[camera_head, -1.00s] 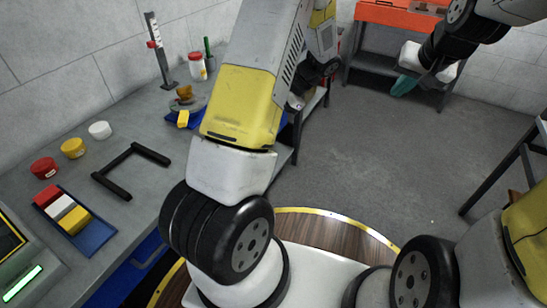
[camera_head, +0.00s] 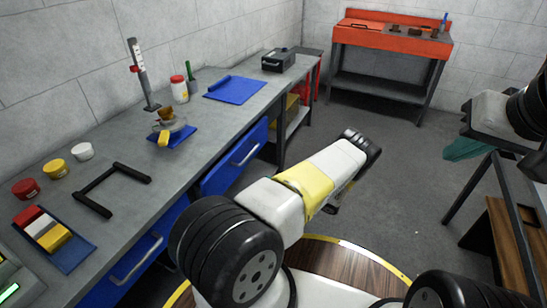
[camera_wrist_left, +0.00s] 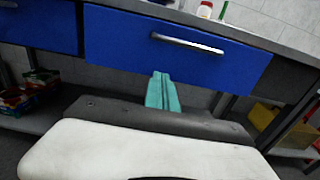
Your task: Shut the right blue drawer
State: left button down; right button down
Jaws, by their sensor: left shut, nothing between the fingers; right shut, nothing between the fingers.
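The right blue drawer (camera_head: 236,158) is under the grey workbench, with a silver handle. It fills the upper middle of the left wrist view (camera_wrist_left: 125,42). Its front seems to stand slightly proud of its neighbour; how far it is out I cannot tell. My left gripper (camera_wrist_left: 163,92) has teal fingers shut and empty, below the handle in that picture; contact with the drawer is unclear. The head view shows the left arm but not its fingers. My right gripper (camera_head: 463,149) is shut and empty at the right, away from the bench.
A left blue drawer (camera_head: 118,262) is nearer along the bench. The grey benchtop (camera_head: 120,145) holds jars, a black frame, a blue tray and a blue mat. A red workbench (camera_head: 388,40) stands at the back. A dark table is at the right. Open floor lies between.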

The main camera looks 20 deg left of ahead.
aim_at(235, 168)
pick_arm(q)
jog(key=a, duration=0.9)
jog(key=w+a, duration=0.1)
jog(key=a, duration=0.3)
jog(key=shift+a, duration=0.2)
jog(key=a, duration=0.4)
jog(key=shift+w, duration=0.15)
jog(key=shift+a+r, duration=0.1)
jog(key=shift+a, duration=0.45)
